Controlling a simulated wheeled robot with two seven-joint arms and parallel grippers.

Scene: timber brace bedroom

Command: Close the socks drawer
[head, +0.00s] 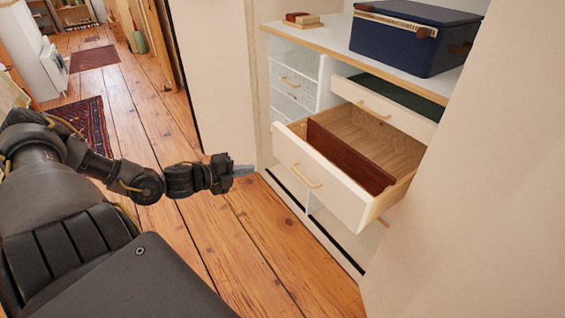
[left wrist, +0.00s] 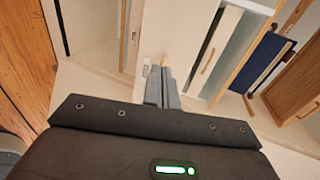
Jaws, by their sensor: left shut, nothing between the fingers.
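A large white-fronted drawer (head: 318,180) with a brass-coloured handle is pulled far out of the white cabinet. Its wooden inside holds an upright red-brown board, and I see no socks in it. Above it a shallower drawer (head: 385,108) is partly open, with dark green inside. I cannot tell which one is the socks drawer. My left gripper (head: 243,170) is shut and empty, left of the large drawer's front and apart from it in the head view. In the left wrist view its closed fingers (left wrist: 162,90) point toward a pale front. My right gripper is not in view.
A blue case (head: 405,45) and small stacked books (head: 302,20) stand on the cabinet top (head: 330,38). Small closed drawers (head: 293,85) are at the left of the cabinet. A beige wall (head: 485,200) blocks the right side. The wooden floor (head: 235,240) before the cabinet is clear.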

